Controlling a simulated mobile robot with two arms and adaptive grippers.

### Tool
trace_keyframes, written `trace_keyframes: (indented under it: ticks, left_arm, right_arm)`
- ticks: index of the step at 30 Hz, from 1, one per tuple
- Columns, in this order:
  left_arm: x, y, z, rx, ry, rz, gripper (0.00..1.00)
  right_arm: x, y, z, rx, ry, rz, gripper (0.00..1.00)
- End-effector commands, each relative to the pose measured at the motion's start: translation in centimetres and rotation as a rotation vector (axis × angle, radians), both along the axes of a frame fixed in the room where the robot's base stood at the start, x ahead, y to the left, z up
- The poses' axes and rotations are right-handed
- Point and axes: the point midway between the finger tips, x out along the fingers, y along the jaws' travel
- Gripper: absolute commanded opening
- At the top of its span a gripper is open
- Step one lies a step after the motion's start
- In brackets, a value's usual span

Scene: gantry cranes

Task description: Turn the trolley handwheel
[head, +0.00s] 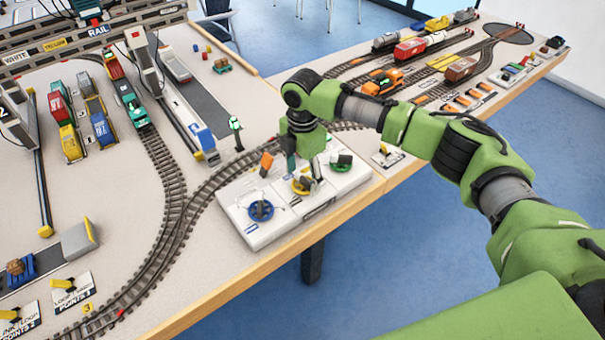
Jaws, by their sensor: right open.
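A white control panel (248,232) sits at the front edge of the layout table. It carries a blue handwheel (261,211), a yellow handwheel (301,186) and a green handwheel (341,163), each with a dark knob. The panel labels are too small to read, so I cannot tell which wheel is the trolley one. My right gripper (298,166) points down over the panel, open, just above and behind the yellow handwheel. Whether it touches that wheel I cannot tell. The gripper and wrist hide the panel's back part. My left gripper is not in view.
A curved track (185,215) runs close behind the panel. Wagons stand at the left and far right. Beyond the table's wooden front edge (240,285) is open blue floor.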

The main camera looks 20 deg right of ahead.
Motion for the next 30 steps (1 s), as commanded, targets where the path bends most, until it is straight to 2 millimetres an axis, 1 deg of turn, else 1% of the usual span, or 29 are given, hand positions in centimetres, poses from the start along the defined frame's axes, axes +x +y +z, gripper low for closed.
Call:
trace_keyframes:
  ticks: [5,6,8,9,10,16,20,26,30]
  left_arm:
    - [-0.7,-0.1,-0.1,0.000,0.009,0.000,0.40]
    - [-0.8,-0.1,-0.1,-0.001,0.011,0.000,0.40]
    - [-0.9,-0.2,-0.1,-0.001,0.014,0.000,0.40]
    - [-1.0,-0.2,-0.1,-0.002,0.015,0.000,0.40]
    - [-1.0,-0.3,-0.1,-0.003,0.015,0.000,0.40]
    - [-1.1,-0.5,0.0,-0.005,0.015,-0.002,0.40]
    - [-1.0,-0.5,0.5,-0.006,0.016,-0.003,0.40]
    - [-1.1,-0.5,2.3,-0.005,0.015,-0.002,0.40]
    - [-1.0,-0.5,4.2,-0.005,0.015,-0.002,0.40]
  right_arm:
    - [0.0,0.0,0.0,0.000,0.000,0.000,0.60]
    - [0.0,0.0,0.0,0.000,0.000,0.000,0.55]
    - [0.0,0.0,0.0,0.000,0.000,0.000,0.39]
    - [0.0,0.0,0.0,0.000,0.000,0.000,0.29]
    - [0.0,0.0,0.0,0.000,0.000,0.000,0.21]
    - [0.0,0.0,0.1,0.000,0.000,-0.003,0.21]
    - [0.0,0.0,0.2,0.001,0.001,-0.022,0.21]
    - [0.0,0.1,0.5,0.002,0.003,-0.107,0.21]
    - [0.0,0.1,0.6,0.002,0.004,-0.210,0.21]
